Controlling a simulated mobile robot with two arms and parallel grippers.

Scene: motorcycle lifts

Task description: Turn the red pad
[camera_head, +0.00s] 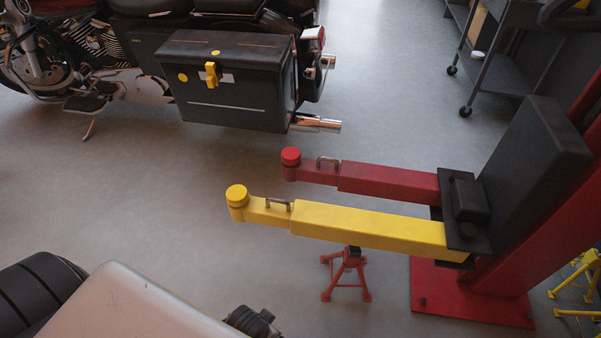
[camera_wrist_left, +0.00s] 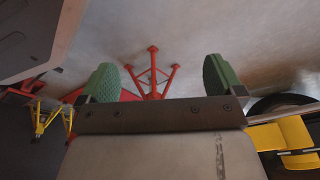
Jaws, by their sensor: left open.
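The red pad (camera_head: 290,157) is a small round disc on the free end of the red lift arm (camera_head: 385,182) in the head view. A metal handle (camera_head: 327,162) stands on that arm near the pad. In the left wrist view, the two green fingers of my left gripper (camera_wrist_left: 160,82) are wide apart with nothing between them. I cannot make out the red pad in that view. My left gripper's fingers cannot be made out in the head view, and my right gripper is in neither view.
A yellow lift arm (camera_head: 370,226) with a yellow pad (camera_head: 236,195) lies in front of the red arm. A red stand (camera_head: 346,275) is beneath it. A motorcycle with a black case (camera_head: 225,85) is behind, and a cart (camera_head: 510,55) stands back right. Bare floor lies left.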

